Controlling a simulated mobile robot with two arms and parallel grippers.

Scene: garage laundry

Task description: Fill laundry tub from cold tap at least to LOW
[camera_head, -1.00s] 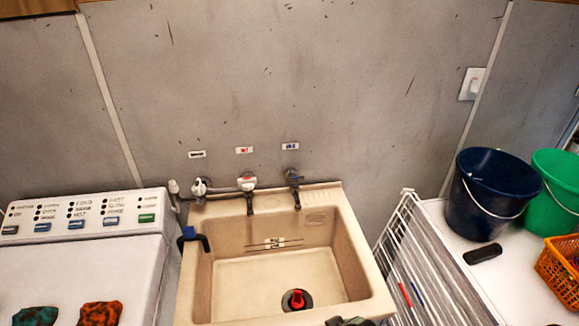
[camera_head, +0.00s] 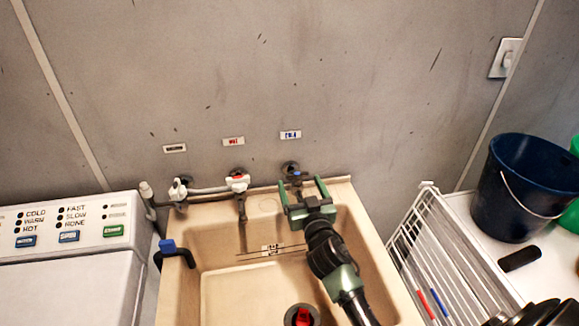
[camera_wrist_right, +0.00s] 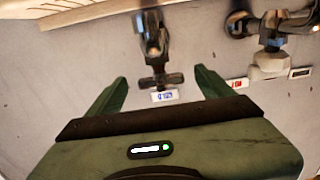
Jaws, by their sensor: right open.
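The beige laundry tub (camera_head: 235,295) stands against the grey wall. A red plug (camera_head: 302,317) shows at the drain, cut by the frame's bottom. I see no water in the tub. A line with a small unreadable mark (camera_head: 272,250) crosses its back wall. The cold tap (camera_head: 291,170) is under the blue COLD label (camera_head: 290,135); its spout is hidden by my gripper. My right gripper (camera_head: 301,186) is open just in front of this tap. In the right wrist view, the tap's dark handle (camera_wrist_right: 160,81) appears between the open fingers (camera_wrist_right: 160,86). My left gripper is out of view.
The hot tap (camera_head: 238,184) and another white-handled tap (camera_head: 179,190) are left of the cold tap. A white rack (camera_head: 440,255) and dark blue bucket (camera_head: 515,195) stand right; a washing machine (camera_head: 65,285) is left.

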